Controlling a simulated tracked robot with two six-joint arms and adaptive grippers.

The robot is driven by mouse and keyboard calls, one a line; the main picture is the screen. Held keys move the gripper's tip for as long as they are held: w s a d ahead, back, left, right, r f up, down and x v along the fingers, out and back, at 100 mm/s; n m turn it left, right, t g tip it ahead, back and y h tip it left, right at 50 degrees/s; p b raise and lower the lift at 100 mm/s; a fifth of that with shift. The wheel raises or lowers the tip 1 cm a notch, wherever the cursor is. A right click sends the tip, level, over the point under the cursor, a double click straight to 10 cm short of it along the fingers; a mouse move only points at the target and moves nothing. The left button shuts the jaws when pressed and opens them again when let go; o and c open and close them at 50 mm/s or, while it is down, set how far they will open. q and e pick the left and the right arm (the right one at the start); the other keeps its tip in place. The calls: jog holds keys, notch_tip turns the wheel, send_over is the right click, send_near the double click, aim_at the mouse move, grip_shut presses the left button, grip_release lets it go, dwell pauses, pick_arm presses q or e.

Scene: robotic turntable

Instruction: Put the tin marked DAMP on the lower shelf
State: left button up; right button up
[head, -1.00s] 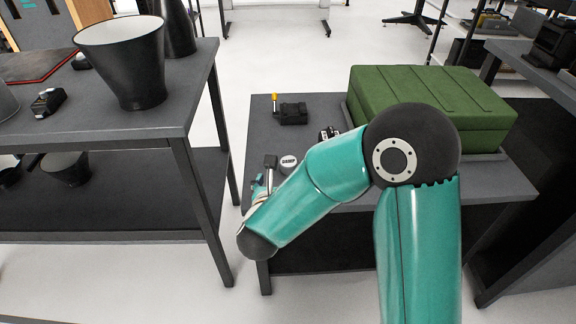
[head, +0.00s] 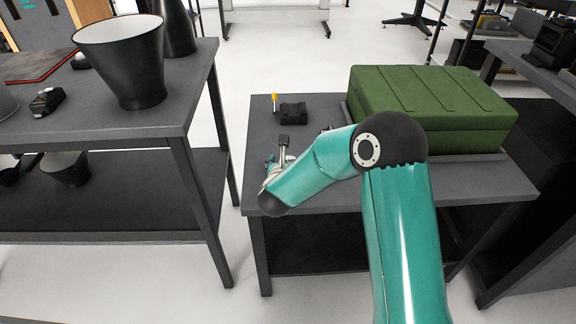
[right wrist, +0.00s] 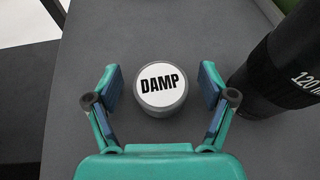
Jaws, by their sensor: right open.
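The tin marked DAMP (right wrist: 161,86) is a short dark cylinder with a white top label, standing upright on the grey tabletop in the right wrist view. My right gripper (head: 281,158) is open, its fingers on either side of the tin with a gap at each side. In the head view the tin is hidden behind my right gripper and arm. The right table has a dark lower shelf (head: 315,258); the left table also has a lower shelf (head: 130,212). My left gripper is not in view.
A dark cylinder with white lettering (right wrist: 290,65) stands close to the right finger in the wrist view. On the right table are a green case (head: 430,105) and a small black block (head: 293,110). A black tapered pot (head: 125,65) stands on the left table.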

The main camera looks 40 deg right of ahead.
jog(key=c, duration=1.4)
jog(key=shift+o, duration=0.2)
jog(key=shift+r, duration=0.1)
